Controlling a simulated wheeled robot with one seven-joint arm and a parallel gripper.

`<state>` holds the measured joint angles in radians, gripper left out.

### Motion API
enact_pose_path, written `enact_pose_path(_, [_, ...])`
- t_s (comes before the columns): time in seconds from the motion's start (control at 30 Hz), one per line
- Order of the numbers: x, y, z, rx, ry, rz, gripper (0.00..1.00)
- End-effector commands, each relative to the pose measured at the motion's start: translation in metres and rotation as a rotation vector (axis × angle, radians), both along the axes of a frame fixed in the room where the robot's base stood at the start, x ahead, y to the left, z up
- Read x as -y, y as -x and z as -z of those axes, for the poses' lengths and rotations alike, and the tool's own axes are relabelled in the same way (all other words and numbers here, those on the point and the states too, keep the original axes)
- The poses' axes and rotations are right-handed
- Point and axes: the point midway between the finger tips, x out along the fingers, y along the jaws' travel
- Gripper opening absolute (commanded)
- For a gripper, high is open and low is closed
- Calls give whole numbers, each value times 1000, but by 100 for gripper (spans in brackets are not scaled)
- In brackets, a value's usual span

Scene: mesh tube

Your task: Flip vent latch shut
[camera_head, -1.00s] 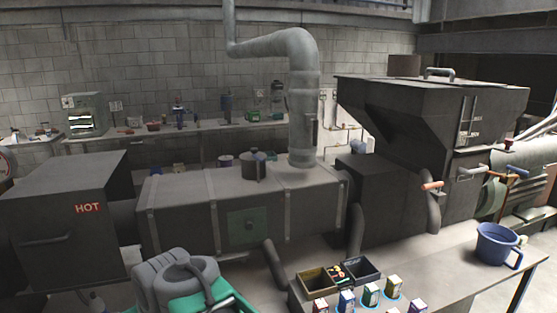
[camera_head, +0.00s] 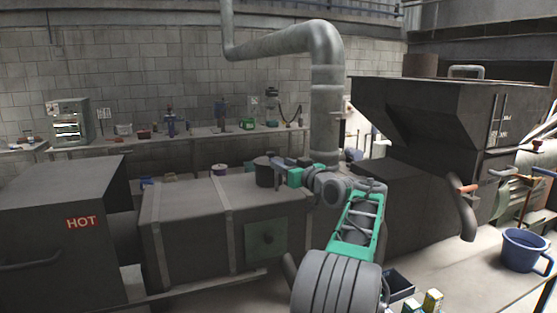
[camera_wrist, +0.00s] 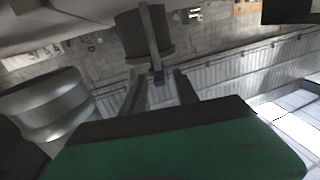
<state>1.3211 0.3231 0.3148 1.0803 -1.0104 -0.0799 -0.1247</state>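The vent is a dark round stub (camera_head: 265,172) on top of the long grey duct box. It also shows in the wrist view (camera_wrist: 128,34), turned upside down. A grey bar that looks like the latch (camera_wrist: 153,35) runs across the stub and ends in a small dark bluish tip. My gripper (camera_wrist: 157,76) is open, with its two fingers on either side of that tip; I cannot tell whether they touch it. In the head view my gripper (camera_head: 281,165) is at the right side of the stub and hides most of the latch.
A thick vertical pipe (camera_head: 326,115) rises right behind my wrist; its ringed side also fills the left of the wrist view (camera_wrist: 45,105). A box marked HOT (camera_head: 60,220) stands left. A dark hopper (camera_head: 440,115) and a blue bucket (camera_head: 525,248) are at right.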

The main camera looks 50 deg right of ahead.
Motion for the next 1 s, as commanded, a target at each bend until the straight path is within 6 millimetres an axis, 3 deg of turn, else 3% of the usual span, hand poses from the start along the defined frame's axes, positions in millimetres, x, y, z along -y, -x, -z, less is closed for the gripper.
enact_pose_path(0.17, [7,-20,-1,-1,-1,0,36])
enact_pose_path(0.43, [9,-21,0,-1,0,4,36])
enact_pose_path(0.87, [9,-20,0,-1,0,5,0])
enact_pose_path(1.0, [9,-20,0,-1,0,5,0])
